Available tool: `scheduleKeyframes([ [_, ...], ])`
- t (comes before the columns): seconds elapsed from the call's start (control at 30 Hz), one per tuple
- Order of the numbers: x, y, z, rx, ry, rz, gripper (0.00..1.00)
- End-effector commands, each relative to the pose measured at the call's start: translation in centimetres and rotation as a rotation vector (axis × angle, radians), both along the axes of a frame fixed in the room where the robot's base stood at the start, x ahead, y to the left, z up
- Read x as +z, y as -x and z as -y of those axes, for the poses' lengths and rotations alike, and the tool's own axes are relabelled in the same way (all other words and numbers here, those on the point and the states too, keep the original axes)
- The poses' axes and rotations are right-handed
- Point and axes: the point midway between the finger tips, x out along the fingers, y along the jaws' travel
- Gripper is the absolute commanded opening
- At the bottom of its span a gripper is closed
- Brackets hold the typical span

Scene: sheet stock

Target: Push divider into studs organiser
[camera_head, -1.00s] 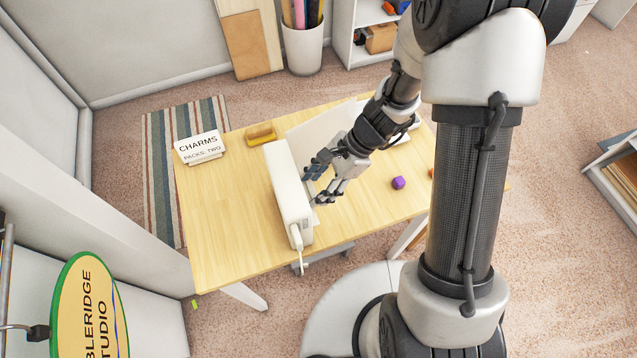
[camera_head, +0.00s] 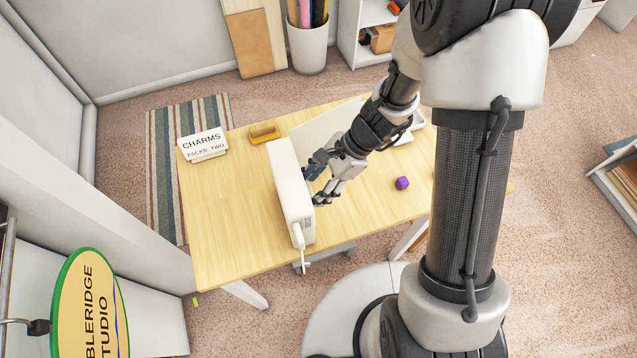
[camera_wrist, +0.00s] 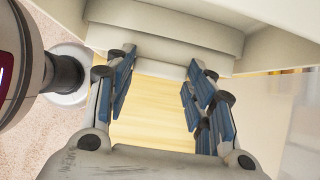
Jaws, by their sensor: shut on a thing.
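No divider or studs organiser can be clearly made out. A long white case (camera_head: 289,185) stands on the table, with a thin white piece hanging at its near end. My gripper (camera_head: 321,184) is at the right side of this case. I cannot tell whether that part belongs to the case. Bare tabletop shows between the fingers nearer the palm.
The wooden table (camera_head: 225,215) has free room left of the case. A pale flat panel (camera_head: 318,128) is behind my gripper. A CHARMS sign (camera_head: 203,143) and a tan object (camera_head: 264,132) are at the back left.

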Motion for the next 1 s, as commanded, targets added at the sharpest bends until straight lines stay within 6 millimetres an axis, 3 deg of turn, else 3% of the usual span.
scheduleKeyframes([
  [1.0,-0.1,0.7,-2.5,0.001,0.0,0.0,0.3],
])
